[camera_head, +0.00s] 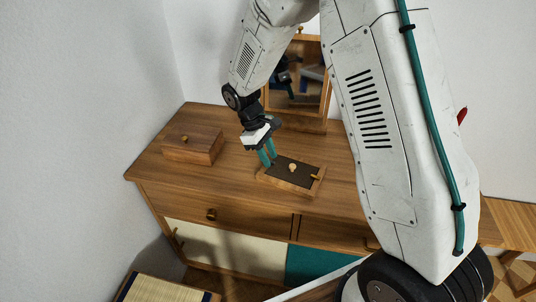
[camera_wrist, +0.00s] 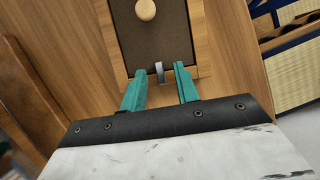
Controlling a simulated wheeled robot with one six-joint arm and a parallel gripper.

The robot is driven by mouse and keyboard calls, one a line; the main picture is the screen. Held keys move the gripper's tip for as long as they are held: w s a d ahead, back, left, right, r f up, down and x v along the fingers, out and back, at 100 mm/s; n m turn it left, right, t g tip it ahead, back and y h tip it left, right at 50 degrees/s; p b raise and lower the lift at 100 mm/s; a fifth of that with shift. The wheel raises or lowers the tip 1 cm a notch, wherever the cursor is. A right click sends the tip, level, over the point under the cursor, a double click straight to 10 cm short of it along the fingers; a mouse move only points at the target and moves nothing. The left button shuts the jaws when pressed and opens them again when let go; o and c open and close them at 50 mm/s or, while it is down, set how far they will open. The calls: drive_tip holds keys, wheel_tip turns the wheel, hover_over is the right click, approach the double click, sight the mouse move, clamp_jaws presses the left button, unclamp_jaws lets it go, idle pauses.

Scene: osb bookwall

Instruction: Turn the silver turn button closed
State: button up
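The silver turn button (camera_wrist: 160,73) is a small upright strip in the wrist view. It sits at the near edge of a shallow wooden box (camera_wrist: 196,32) with a dark panel (camera_wrist: 150,45) and a round wooden knob (camera_wrist: 146,10). My gripper (camera_wrist: 159,69) is open, with one teal finger on each side of the button and visible gaps between. In the head view my gripper (camera_head: 268,160) points down at the left end of the box (camera_head: 288,187); the silver button cannot be made out there. A brass-coloured piece (camera_head: 316,177) sits at the box's right end.
The box lies on a wooden dresser (camera_head: 230,185). A closed wooden box (camera_head: 193,146) stands at the left and a framed mirror (camera_head: 310,75) behind. A woven mat (camera_head: 160,290) lies below at the front left.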

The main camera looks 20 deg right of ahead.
drive_tip(key=v, duration=0.7)
drive_tip(key=shift+w+r, duration=0.2)
drive_tip(key=shift+r, duration=0.15)
drive_tip(key=shift+a, duration=0.1)
drive_tip(key=s+d+r+m+t+y, duration=0.1)
drive_tip(key=s+r, duration=0.4)
drive_tip(key=s, duration=0.5)
drive_tip(key=s+d+r+m+t+y, duration=0.1)
drive_tip(key=s+d+r+m+t, duration=0.1)
drive_tip(key=s+r, duration=0.4)
drive_tip(key=s+d+r+m+t+y, duration=0.1)
drive_tip(key=s+r+m, duration=0.4)
drive_tip(key=s, duration=1)
drive_tip(key=shift+s+d+r+m+t, duration=0.2)
drive_tip(key=shift+d+r+m+t, duration=0.1)
drive_tip(key=shift+d+r, duration=0.55)
drive_tip(key=shift+f, duration=0.1)
